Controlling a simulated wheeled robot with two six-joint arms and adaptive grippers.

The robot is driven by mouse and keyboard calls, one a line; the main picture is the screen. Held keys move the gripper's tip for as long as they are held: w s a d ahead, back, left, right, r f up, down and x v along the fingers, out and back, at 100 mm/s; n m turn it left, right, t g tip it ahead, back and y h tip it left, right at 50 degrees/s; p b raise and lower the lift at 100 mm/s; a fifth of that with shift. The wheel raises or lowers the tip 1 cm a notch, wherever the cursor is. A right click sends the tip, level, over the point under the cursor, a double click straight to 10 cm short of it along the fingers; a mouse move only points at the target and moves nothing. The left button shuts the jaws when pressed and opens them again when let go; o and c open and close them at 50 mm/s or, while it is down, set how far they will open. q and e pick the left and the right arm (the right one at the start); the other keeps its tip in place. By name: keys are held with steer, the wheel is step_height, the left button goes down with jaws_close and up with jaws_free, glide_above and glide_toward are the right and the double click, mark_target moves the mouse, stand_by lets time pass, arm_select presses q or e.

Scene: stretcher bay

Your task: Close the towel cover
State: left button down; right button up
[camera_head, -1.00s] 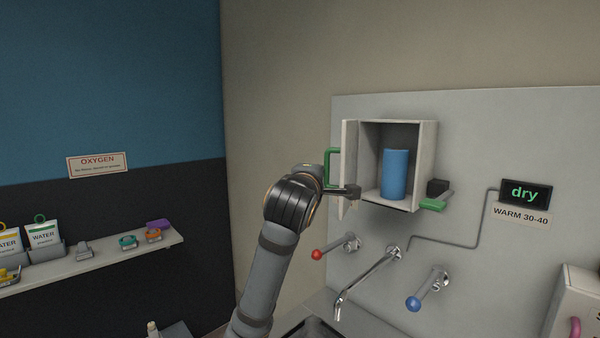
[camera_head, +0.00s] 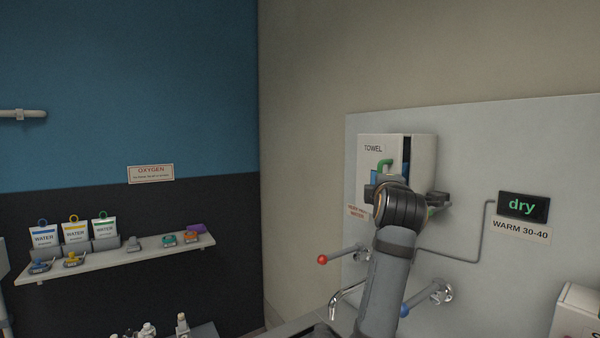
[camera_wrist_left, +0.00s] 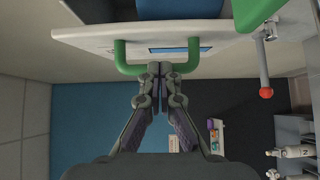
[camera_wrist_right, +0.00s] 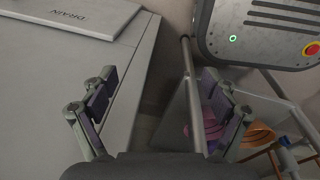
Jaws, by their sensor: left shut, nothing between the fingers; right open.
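The pale towel cover (camera_head: 372,160), labelled TOWEL, stands at the front of the towel box (camera_head: 421,165) on the wall panel. It is mostly swung to, with a dark gap at its right edge. Its green handle (camera_head: 386,164) also shows in the left wrist view (camera_wrist_left: 127,66). My left gripper (camera_wrist_left: 160,70) is shut and empty, its tips at the handle; whether they touch it I cannot tell. A blue towel (camera_wrist_left: 180,8) shows behind the cover. My right gripper (camera_wrist_right: 157,85) is open and empty, far from the box.
Below are a red-knobbed tap (camera_head: 323,259), a spout (camera_head: 345,292) and a blue-knobbed tap (camera_head: 405,310). A shelf (camera_head: 120,262) with pouches is at left. A grey counter (camera_wrist_right: 60,80) lies beside my right gripper.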

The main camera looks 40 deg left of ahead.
arm_select(q)
steer(key=w, duration=0.1)
steer(key=w+d+n+y, duration=0.1)
steer(key=w+d+g+y, duration=0.1)
steer(key=shift+w+d+r+n+p, duration=0.15)
steer(key=shift+r+n+p, duration=0.1)
steer(key=shift+n+p, duration=0.15)
arm_select(e)
steer(key=shift+s+a+r, duration=0.25)
steer(key=shift+a+r, duration=0.2)
steer(key=shift+a, duration=0.2)
arm_select(q)
steer(key=shift+w+d, duration=0.1)
arm_select(e)
steer(key=shift+d, duration=0.3)
steer(key=shift+d, duration=0.1)
